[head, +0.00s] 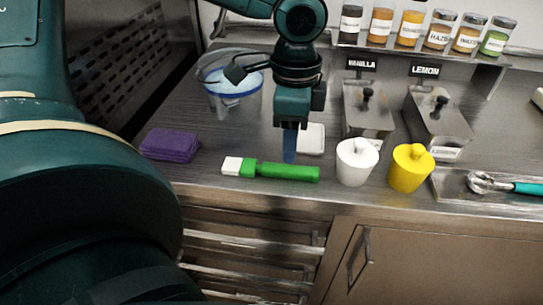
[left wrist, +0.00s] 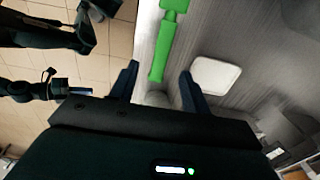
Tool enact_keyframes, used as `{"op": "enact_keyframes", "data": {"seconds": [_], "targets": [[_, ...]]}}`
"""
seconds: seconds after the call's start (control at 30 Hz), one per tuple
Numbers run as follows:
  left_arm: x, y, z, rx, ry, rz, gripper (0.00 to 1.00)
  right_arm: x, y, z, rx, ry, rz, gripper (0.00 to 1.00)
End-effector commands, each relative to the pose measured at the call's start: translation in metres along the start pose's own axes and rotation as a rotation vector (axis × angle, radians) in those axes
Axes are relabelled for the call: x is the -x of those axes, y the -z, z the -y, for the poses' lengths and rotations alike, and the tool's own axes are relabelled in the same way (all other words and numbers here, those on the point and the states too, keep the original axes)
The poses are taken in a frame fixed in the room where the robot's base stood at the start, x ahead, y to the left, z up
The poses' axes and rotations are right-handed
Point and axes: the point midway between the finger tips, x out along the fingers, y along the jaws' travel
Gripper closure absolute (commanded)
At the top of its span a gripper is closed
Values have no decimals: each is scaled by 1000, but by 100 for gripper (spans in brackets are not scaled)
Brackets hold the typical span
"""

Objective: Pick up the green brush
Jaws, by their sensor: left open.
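The green brush (head: 288,172) lies flat near the front edge of the steel counter, its white head to the left and its green handle to the right. My left gripper (head: 289,157) points down just behind the handle, with a blue finger showing. In the left wrist view the left gripper (left wrist: 158,82) is open and empty. The brush handle (left wrist: 162,50) shows there ahead of the gap between the two fingers. From these views I cannot tell the exact height of the fingers above the counter.
Purple cloths (head: 171,144) lie left of the brush, with a clear tub (head: 217,100) behind. A white square dish (head: 312,138) sits behind the gripper.

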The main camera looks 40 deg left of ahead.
Motion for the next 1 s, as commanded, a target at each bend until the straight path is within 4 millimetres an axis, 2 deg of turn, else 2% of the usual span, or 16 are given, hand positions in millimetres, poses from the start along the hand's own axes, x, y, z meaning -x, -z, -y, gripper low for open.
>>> {"op": "enact_keyframes", "data": {"seconds": [0.03,0.27,0.43,0.57,0.87,1.0], "targets": [[-9,0,0,-1,-2,3,53,0,-2,-1,-1,-1,-3,100],[-25,-1,1,-1,0,1,53,0,-2,-1,-2,-2,-9,100],[-52,-5,2,0,-2,2,53,1,-4,-2,1,-6,-22,100],[-66,-4,2,-1,0,1,53,2,0,-3,5,-8,-42,100],[-69,-4,3,0,3,-1,53,5,2,-4,8,-11,-47,100],[-69,-4,3,0,3,-1,64,5,1,-4,8,-11,-45,100]]}}
